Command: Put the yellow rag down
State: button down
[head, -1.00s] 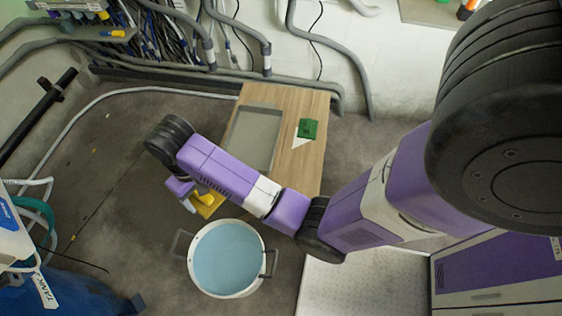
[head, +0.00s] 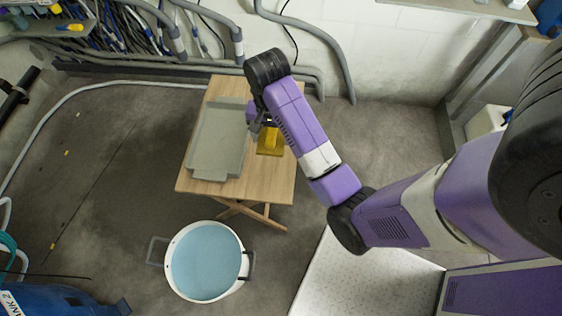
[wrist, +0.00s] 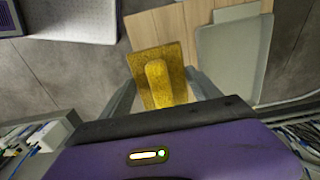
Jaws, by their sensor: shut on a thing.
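The yellow rag (head: 270,141) is in my gripper (head: 264,126), over the right part of the wooden table (head: 265,185) in the head view. In the wrist view the rag (wrist: 172,61) is a flat yellow piece with a raised ridge, between the two grey fingers of my gripper (wrist: 163,84). The fingers are shut on it. I cannot tell whether the rag touches the tabletop. My arm hides part of the table's right side.
A grey tray (head: 215,145) fills the table's left part; it also shows in the wrist view (wrist: 232,60). A white pot of blue liquid (head: 205,262) stands on the floor before the table. The table's front strip is bare. Pipes and cables line the back wall.

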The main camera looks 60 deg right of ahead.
aim_at(273, 171)
notch_tip(273, 171, down, 20)
jog(key=b, duration=0.3)
jog(key=shift+r, duration=0.15)
jog(key=shift+f, duration=0.2)
jog(key=shift+c, duration=0.8)
grip_release()
